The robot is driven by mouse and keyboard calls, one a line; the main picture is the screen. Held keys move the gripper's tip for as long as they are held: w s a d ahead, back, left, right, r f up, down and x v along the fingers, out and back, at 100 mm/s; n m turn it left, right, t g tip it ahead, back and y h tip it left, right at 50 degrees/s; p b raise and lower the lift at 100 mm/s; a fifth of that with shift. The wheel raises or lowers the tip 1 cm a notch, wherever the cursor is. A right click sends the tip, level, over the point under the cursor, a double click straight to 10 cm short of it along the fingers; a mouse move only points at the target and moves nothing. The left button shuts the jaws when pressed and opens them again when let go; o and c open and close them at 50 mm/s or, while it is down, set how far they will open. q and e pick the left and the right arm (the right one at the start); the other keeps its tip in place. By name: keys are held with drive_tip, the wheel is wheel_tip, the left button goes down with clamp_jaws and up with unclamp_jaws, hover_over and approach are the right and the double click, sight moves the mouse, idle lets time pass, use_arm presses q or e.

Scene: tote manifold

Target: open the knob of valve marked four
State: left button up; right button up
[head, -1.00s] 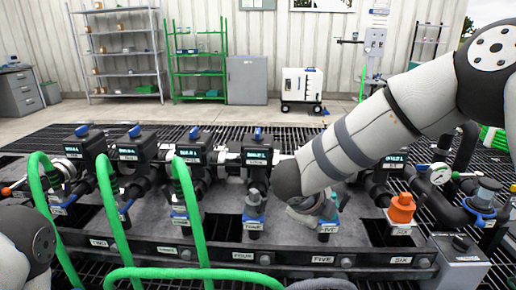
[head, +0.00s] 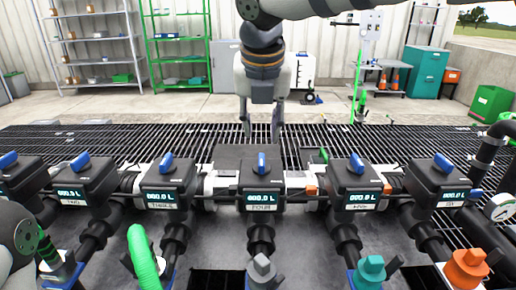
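The valve unit marked FOUR (head: 264,199) is a black box with a lit display, in the middle of the head view. A blue knob (head: 262,162) stands upright on its top, its narrow side toward me. In front of it, low in the view, is a grey cap (head: 262,270) on the same line. My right gripper (head: 261,132) points down with its fingers apart and empty. In the picture it is just above the blue knob, with a gap between; the depth between them is hard to judge. My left gripper is out of view.
Similar blue-knobbed units stand on both sides, THREE (head: 168,196) to the left and FIVE (head: 358,194) to the right. A green hose (head: 142,255) rises at the lower left. An orange cap (head: 466,268) and a gauge (head: 500,207) are at the right. Open grating (head: 120,145) lies behind.

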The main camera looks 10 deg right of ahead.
sight(262, 160)
drive_tip(key=x, duration=1)
drive_tip(key=shift+s+d+f+b, duration=0.1)
drive_tip(key=shift+s+f+b, duration=0.1)
drive_tip(key=shift+b, duration=0.2)
drive_tip(key=shift+w, duration=0.1)
clamp_jaws()
